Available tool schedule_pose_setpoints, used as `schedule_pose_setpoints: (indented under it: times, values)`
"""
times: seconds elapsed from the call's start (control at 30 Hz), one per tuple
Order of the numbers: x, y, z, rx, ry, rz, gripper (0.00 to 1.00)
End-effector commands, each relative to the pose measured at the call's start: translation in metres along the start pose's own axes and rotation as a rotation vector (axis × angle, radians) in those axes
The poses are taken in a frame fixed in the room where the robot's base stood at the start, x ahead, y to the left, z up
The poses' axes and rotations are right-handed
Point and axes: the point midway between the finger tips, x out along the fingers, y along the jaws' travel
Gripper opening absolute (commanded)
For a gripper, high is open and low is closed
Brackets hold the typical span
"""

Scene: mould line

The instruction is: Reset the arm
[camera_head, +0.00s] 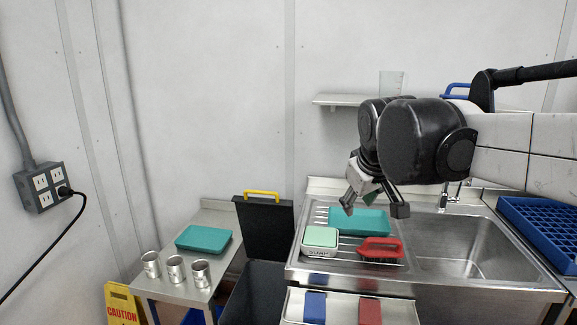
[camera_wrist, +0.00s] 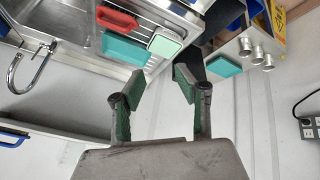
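My gripper (camera_head: 373,203) hangs above the steel drainboard, left of the sink basin, with its fingers pointing down and spread apart. In the wrist view the gripper (camera_wrist: 160,88) shows two dark fingers with green pads, a clear gap between them and nothing held. My arm reaches in from the right in the head view. Under and behind the gripper a teal tray (camera_head: 352,222) lies on the drainboard. A soap box with a pale green top (camera_head: 320,239) and a red-handled brush (camera_head: 381,248) stand in front of it.
The sink basin (camera_head: 468,245) and faucet are right of the drainboard, with a blue rack (camera_head: 545,220) beyond. On the left table are a second teal tray (camera_head: 203,239) and metal cups (camera_head: 176,268). A wall shelf (camera_head: 343,100) holds a clear beaker (camera_head: 391,83).

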Motion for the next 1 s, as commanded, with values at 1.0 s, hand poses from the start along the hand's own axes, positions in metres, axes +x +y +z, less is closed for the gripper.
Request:
schedule_pose_setpoints:
  times: [1.0]
  values:
    - [0.003, -0.071, 0.258, 0.460, 0.041, -0.013, 0.32]
